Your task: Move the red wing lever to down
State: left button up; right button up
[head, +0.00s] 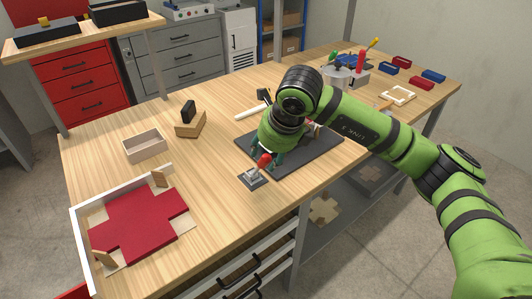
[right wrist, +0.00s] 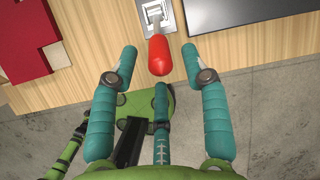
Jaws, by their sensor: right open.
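The red wing lever has a red knob (head: 264,160) on a short metal stem above a small grey base plate (head: 253,179) at the table's front edge. In the head view the stem rises from the plate with the knob up and to the right. In the right wrist view the red knob (right wrist: 159,56) lies between the fingertips of my right gripper (right wrist: 159,66), with a visible gap on each side. The grey base (right wrist: 170,18) is beyond it. That gripper is open; in the head view my arm and wrist partly hide its fingers. My left gripper is not in view.
A dark grey plate (head: 310,158) lies right behind the lever, partly under my right arm. A red cross-shaped sheet (head: 138,224) lies in a white-edged frame at left. A wooden box (head: 143,147) and a block with a black handle (head: 190,124) stand behind it.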

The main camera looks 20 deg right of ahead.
aim_at(260, 167)
jog(key=shift+x, duration=1.05)
grip_shut()
jog(key=shift+a, duration=0.15)
